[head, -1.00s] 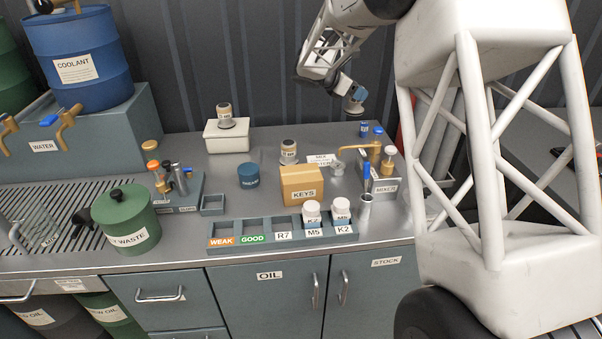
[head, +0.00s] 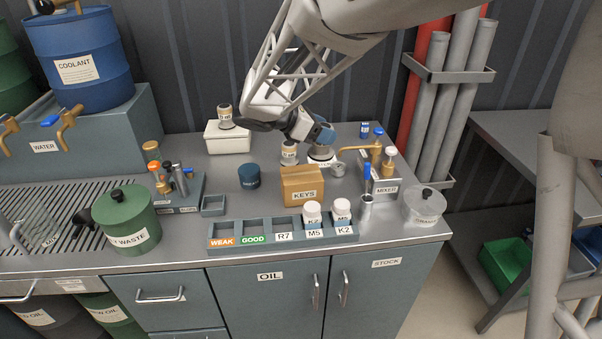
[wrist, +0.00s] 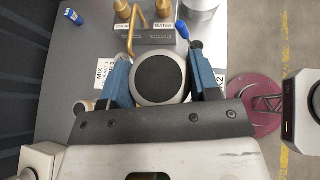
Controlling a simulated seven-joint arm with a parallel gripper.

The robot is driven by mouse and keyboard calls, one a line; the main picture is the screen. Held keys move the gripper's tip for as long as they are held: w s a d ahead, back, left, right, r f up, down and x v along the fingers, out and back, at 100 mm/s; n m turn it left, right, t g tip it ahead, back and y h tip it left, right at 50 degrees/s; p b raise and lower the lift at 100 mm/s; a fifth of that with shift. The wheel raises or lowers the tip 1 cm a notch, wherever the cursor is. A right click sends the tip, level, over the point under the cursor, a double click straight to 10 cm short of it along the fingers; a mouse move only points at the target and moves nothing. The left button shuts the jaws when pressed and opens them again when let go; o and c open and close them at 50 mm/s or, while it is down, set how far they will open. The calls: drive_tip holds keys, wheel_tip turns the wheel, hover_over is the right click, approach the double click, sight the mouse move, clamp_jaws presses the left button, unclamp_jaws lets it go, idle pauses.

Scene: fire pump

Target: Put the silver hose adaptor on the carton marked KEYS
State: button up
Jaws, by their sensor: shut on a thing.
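The silver hose adaptor (wrist: 160,78) is round, with a pale rim and a dark centre, and sits between the two blue fingers of my gripper (wrist: 160,84). In the head view my gripper (head: 322,134) is shut on the adaptor (head: 321,154) and holds it above the back of the bench, behind and slightly right of the carton. The brown carton marked KEYS (head: 302,187) stands on the bench with a bare, closed top. I cannot make out the carton in the wrist view.
A tan-topped fitting (head: 289,152) stands just left of the adaptor. Another is on a white box (head: 227,143). The mixer block (head: 384,186) with brass taps stands right. A labelled rack (head: 265,238) with white-capped jars lies in front of the carton.

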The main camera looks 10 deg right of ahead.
drive_tip(key=s+a, duration=0.2)
drive_tip(key=s, duration=0.7)
drive_tip(key=f, duration=0.5)
drive_tip(key=shift+a+f, duration=0.25)
drive_tip(key=shift+f, duration=0.15)
hover_over(301, 173)
drive_tip(key=shift+f, duration=0.75)
drive_tip(key=shift+f, duration=1.75)
drive_tip(key=shift+f, duration=0.1)
